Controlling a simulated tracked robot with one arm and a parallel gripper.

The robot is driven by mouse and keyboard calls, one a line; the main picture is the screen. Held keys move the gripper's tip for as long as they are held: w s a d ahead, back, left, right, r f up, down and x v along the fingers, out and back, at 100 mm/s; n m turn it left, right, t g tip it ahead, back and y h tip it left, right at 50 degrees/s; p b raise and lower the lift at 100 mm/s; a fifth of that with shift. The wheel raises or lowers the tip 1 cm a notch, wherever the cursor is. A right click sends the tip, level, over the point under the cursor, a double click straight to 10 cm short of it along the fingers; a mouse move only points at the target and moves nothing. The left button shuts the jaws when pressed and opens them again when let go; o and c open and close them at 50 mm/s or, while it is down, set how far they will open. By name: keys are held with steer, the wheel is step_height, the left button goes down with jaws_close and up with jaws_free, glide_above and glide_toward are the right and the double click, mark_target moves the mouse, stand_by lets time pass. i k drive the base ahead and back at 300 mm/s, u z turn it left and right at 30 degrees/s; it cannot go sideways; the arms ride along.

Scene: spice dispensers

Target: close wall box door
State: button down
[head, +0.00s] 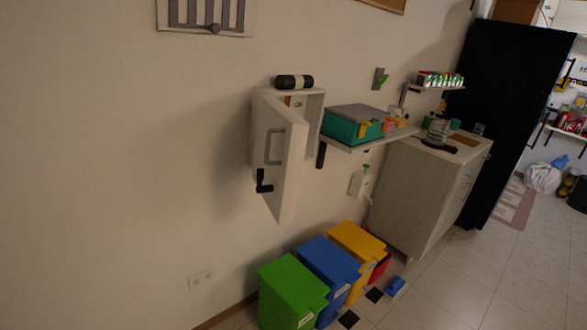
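The white wall box (311,104) is fixed to the wall near the picture's middle, with its door (290,165) standing wide open towards me. The inside of the box shows in part past the door's upper right edge. A grey bar handle (274,146) is on the door's face. The two black fingers of my gripper (293,168) show apart, with nothing seen between them but the door. The left finger overlaps the door below the handle, and the right one appears just right of the door. I cannot tell whether either touches.
A shelf (400,133) with a teal and grey box (353,124) adjoins on the right. Below stand green (290,288), blue (328,265) and yellow (358,247) bins. A wooden cabinet (420,195) stands further right.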

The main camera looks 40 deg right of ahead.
mark_target(281, 135)
steer(key=z, duration=0.5)
steer(key=i, duration=1.35)
steer(key=z, duration=0.45)
